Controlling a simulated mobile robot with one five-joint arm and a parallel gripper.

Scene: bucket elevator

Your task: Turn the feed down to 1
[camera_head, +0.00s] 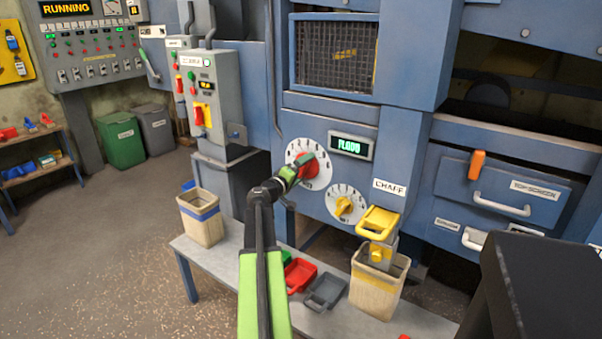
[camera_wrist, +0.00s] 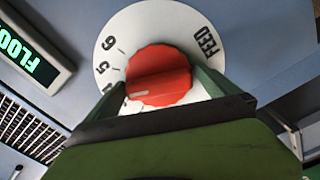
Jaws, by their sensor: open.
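The red feed knob (camera_wrist: 160,75) sits on a round white dial (camera_wrist: 150,25) marked FEED in the wrist view. The numbers 6, 5 and apparently 4 show at the dial's left; lower numbers are hidden by my gripper. The knob's pale pointer line points left, roughly toward the lowest visible number. My gripper (camera_wrist: 162,86) is open, with one finger on each side of the knob; I cannot tell whether they touch it. In the head view, my gripper (camera_head: 296,172) is at the red knob (camera_head: 310,168) and covers part of the dial (camera_head: 325,157).
A green-lit display (camera_head: 351,145) reading FLOOD is right of the dial. A yellow-handled CHAFF part (camera_head: 378,222) stands farther right. A grey bench (camera_head: 222,262) with bins and scoops lies below.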

